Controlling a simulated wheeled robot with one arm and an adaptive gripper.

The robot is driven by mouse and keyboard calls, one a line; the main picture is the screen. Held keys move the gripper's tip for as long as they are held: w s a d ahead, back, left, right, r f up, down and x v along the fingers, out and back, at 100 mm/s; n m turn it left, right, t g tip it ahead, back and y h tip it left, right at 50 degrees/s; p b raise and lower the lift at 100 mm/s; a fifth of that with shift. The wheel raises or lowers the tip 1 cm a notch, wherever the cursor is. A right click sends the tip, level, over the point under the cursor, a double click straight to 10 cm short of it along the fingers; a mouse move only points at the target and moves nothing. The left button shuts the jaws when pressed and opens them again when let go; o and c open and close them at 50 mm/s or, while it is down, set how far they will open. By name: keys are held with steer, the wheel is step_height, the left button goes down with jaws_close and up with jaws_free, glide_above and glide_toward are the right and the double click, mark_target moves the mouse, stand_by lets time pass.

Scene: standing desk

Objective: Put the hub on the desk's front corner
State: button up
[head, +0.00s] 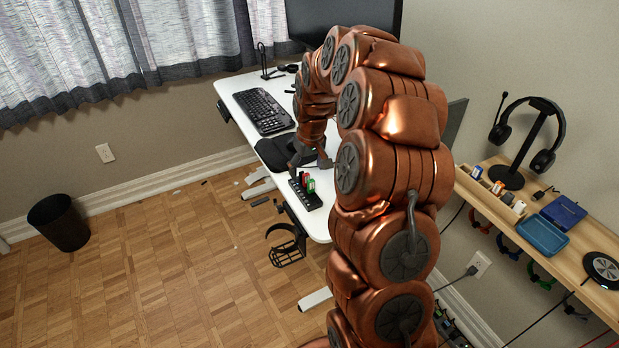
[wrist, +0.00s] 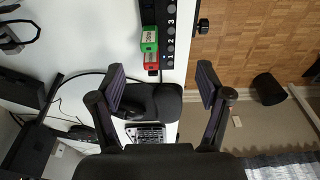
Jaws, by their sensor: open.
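The hub (head: 304,195) is a black strip with a red and a green USB stick plugged in. It lies flat along the left edge of the white desk (head: 249,85), near the desk's near corner. The wrist view shows the hub (wrist: 170,35) with numbered ports along it, at the top of the picture. My gripper (head: 309,157) is above the desk beside the black mouse pad. In the wrist view the gripper (wrist: 163,84) has its fingers spread wide, with nothing held between them. The hub is apart from the fingertips. My arm hides part of the desk in the head view.
A keyboard (head: 263,110) and the mouse pad (head: 275,152) lie on the desk beyond the hub. A black holder (head: 287,246) hangs below the desk's edge. A wooden shelf (head: 560,262) with a headset stand is at the right. A bin (head: 59,222) stands on the floor.

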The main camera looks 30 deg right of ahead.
steer(key=s+a+r+n+g, duration=0.1)
steer(key=s+a+r, duration=0.4)
steer(key=s+a, duration=0.25)
steer(key=s+a+r, duration=0.4)
steer(key=s+a, duration=0.3)
steer(key=a, duration=0.1)
steer(key=s+a+g, duration=0.1)
steer(key=s+a, duration=0.1)
steer(key=s, duration=0.9)
steer(key=s+a+g, duration=0.1)
steer(key=s+a, duration=0.2)
steer(key=s, duration=0.8)
steer(key=shift+s+r+g, duration=0.15)
steer(key=shift+g, duration=0.15)
